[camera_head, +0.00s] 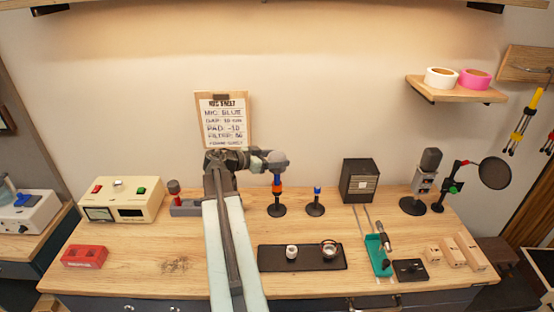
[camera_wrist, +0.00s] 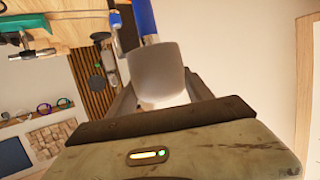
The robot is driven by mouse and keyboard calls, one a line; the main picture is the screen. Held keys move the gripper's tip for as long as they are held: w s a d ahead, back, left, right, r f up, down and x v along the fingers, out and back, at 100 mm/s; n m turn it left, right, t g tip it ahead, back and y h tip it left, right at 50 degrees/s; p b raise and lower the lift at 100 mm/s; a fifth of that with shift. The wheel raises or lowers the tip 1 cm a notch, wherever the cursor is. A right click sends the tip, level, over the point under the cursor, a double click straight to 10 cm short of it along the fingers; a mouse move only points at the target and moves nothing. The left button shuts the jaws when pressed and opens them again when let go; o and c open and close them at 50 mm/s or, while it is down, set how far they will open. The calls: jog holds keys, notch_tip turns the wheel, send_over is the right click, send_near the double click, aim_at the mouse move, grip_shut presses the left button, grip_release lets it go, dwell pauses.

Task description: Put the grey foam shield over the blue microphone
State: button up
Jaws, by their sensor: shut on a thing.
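The grey foam shield (camera_head: 280,158) is between the fingers of my gripper (camera_head: 268,159), which is shut on it. In the wrist view the shield (camera_wrist: 157,72) is a grey cup shape between the fingers. The blue microphone (camera_head: 277,180) stands upright on a round black base, with an orange band around it. The shield is at its upper end, in line with it. In the wrist view the blue body (camera_wrist: 145,20) meets the shield's far end. I cannot tell how far the shield covers it or whether they touch.
A shorter stand with a blue top (camera_head: 317,192) is close on the right. A black tray (camera_head: 265,258) with two small items lies in front. A dark box (camera_head: 359,180) is at the back right. A clipboard (camera_head: 222,120) stands behind my arm.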

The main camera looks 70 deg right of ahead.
jog(key=o, duration=1.5)
jog(key=p+v, duration=0.2)
jog(key=v, duration=0.5)
jog(key=shift+a+r, duration=0.15)
jog(key=shift+w+a, duration=0.2)
